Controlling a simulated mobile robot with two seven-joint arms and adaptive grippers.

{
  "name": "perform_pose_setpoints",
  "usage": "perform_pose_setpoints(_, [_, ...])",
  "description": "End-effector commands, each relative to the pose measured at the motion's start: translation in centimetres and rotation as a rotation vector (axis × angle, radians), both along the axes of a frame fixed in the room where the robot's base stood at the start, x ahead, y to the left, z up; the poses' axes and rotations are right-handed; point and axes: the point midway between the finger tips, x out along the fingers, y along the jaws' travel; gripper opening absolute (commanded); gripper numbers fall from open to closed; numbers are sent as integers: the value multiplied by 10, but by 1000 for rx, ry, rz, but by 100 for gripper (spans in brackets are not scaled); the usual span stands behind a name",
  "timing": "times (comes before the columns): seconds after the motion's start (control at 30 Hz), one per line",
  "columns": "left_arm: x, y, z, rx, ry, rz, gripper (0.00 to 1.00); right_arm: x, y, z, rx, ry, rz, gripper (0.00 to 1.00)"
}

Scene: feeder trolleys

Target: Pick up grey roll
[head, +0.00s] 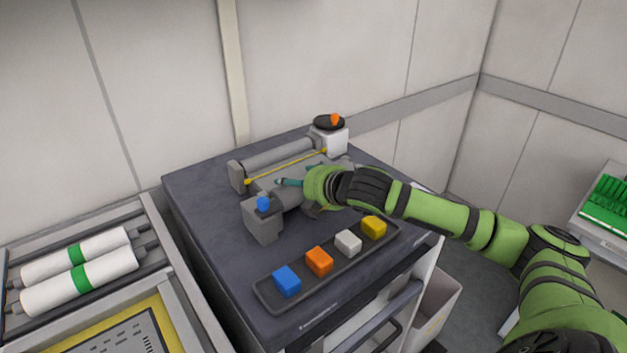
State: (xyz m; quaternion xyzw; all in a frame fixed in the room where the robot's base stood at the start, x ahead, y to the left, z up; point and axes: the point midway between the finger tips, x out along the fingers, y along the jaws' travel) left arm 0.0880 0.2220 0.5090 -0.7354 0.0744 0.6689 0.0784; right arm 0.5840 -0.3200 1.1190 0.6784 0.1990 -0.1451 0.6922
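A grey cylinder (290,198), which looks like the grey roll, lies on the dark trolley top (205,190). Its near left end meets a grey block (263,223) with a blue knob. My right gripper (305,196) reaches in from the right and is over or beside the right part of this cylinder. The green and black wrist hides much of it and most of the fingers. A teal tip points left above the cylinder. I cannot tell whether the fingers touch or close on the roll. My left gripper is not in view.
A longer grey cylinder housing (275,158) with a yellow strip lies behind. A white block with a black disc and orange knob (334,120) stands at the back. A tray with coloured cubes (318,264) lies in front. White rolls (78,280) lie at left.

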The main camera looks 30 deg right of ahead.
Motion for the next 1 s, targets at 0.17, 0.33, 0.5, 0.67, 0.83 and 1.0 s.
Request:
perform_pose_setpoints(0.17, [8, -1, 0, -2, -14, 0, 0, 0, 0, 0, 0, -1, 0, 81])
perform_pose_setpoints(0.33, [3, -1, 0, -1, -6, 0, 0, 0, 0, 0, 0, 0, 0, 33])
perform_pose_setpoints(0.5, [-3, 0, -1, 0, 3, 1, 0, 0, 0, 1, 0, -2, -1, 32])
perform_pose_setpoints(0.67, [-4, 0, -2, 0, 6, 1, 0, 0, 0, 4, 0, -3, -1, 32])
perform_pose_setpoints(0.83, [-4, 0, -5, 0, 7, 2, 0, 1, 0, 19, -1, -8, 0, 32])
perform_pose_setpoints(1.0, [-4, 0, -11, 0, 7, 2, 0, 0, -6, 46, -4, -7, -4, 32])
